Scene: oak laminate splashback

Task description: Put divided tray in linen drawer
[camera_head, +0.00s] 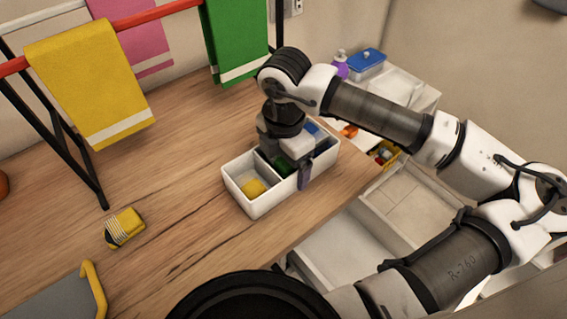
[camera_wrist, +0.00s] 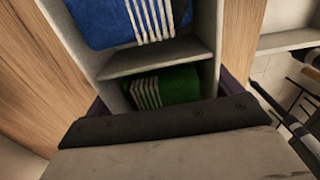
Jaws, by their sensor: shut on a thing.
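The divided tray (camera_head: 270,202) is white and stands upright at the wooden worktop's front edge. Whether it touches the top or hangs just above it I cannot tell. Its compartments hold a yellow cloth (camera_head: 253,187), a green cloth (camera_wrist: 166,87) and a blue cloth (camera_wrist: 120,22). My gripper (camera_head: 292,165) comes down from above and is shut on the tray around its middle, its fingers partly hidden. Open white drawers (camera_head: 408,205) extend below and right of the worktop; a lower one (camera_head: 338,252) is partly hidden by my arm. Which is the linen drawer I cannot tell.
A striped yellow rolled cloth (camera_head: 125,228) lies on the worktop at left. A rack with yellow (camera_head: 90,85), pink and green towels stands behind. The worktop left of the tray is mostly clear.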

